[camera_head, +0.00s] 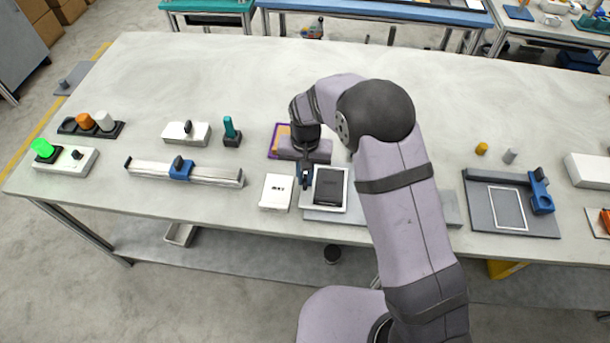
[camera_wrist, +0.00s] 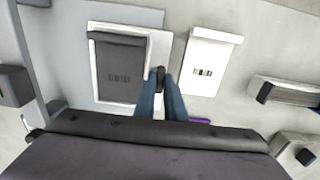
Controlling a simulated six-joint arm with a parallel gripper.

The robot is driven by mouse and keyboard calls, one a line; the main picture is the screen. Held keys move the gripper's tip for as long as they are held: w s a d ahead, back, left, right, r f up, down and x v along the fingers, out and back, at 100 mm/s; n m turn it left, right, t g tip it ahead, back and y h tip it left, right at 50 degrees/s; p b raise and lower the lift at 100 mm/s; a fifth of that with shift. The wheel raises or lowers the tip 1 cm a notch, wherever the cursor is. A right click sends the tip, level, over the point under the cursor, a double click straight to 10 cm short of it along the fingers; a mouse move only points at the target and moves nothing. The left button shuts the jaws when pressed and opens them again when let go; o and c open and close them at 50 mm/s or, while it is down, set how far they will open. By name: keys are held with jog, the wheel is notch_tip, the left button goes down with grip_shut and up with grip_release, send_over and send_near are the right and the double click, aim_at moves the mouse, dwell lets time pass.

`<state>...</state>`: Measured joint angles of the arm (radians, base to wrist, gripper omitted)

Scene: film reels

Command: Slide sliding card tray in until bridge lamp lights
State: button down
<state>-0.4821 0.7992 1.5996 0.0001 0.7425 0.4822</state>
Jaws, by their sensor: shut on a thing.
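The sliding card tray (camera_head: 346,205) appears to be the white tray on a flat grey base, with a dark labelled card on it; it also shows in the wrist view (camera_wrist: 166,48). My gripper (camera_head: 304,181) is at the tray's left edge in the head view. In the wrist view my gripper (camera_wrist: 160,84) is shut on a small dark knob (camera_wrist: 160,71) at the tray's edge. A bright green lamp (camera_head: 41,147) stands at the far left and looks lit. I cannot tell which lamp is the bridge lamp. My arm hides part of the tray's base.
A white box with a printed label (camera_head: 277,192) lies just left of the tray. A silver rail with a blue slider (camera_head: 180,170) is further left. Amber (camera_head: 85,121) and white lamps stand at far left. A dark fixture (camera_head: 485,212) is on the right.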

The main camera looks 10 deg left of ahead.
jog(key=d, duration=1.3)
jog(key=c, duration=1.8)
grip_release()
jog(key=shift+r, duration=0.15)
jog(key=shift+r+b, duration=0.95)
jog(key=shift+r, duration=2.6)
